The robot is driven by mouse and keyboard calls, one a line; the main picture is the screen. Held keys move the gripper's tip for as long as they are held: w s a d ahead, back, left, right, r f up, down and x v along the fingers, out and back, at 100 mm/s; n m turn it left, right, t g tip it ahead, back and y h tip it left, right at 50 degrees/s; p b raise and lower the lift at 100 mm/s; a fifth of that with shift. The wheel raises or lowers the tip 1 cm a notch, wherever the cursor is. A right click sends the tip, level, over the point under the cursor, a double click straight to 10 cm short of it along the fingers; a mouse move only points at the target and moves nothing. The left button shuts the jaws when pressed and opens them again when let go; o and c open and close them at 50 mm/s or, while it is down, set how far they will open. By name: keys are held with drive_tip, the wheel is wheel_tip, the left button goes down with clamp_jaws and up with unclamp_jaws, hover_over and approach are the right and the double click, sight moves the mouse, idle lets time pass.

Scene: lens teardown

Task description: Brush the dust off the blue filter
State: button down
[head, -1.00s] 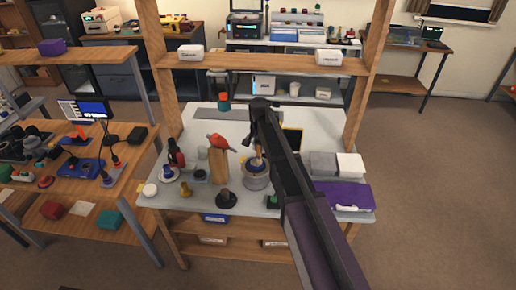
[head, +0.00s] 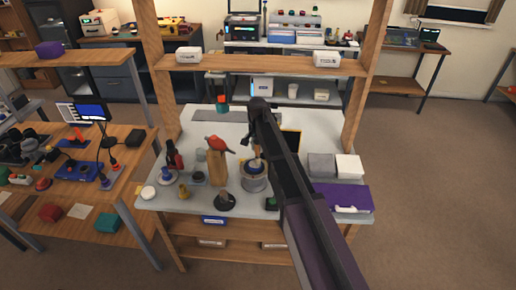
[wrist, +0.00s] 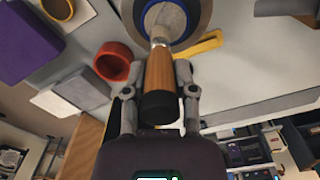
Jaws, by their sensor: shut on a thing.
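My gripper (wrist: 157,82) is shut on the wooden handle of a brush (wrist: 159,68). The brush has a black butt end, a metal collar and pale grey bristles. In the wrist view its bristles lie over the blue filter (wrist: 204,18), a round disc with a blue rim, cut off at the top edge. In the head view the blue filter (head: 247,172) sits on a round grey stand (head: 254,185) on the bench, with my gripper (head: 257,147) just above it. I cannot tell whether the bristles touch it, or how much dust is there.
Small bottles and knobs are farther left. A shelf (head: 260,64) spans the bench's back.

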drive_tip(key=shift+w+a, duration=0.15)
drive_tip(key=shift+w, duration=0.1)
drive_tip(key=shift+w+a, duration=0.15)
drive_tip(key=shift+a, duration=0.35)
drive_tip(key=shift+a, duration=0.1)
idle(0.3)
drive_tip(key=shift+s+a, duration=0.35)
drive_tip(key=shift+s, duration=0.15)
drive_tip(key=shift+s+a, duration=0.1)
drive_tip(key=shift+s, duration=0.25)
idle(0.4)
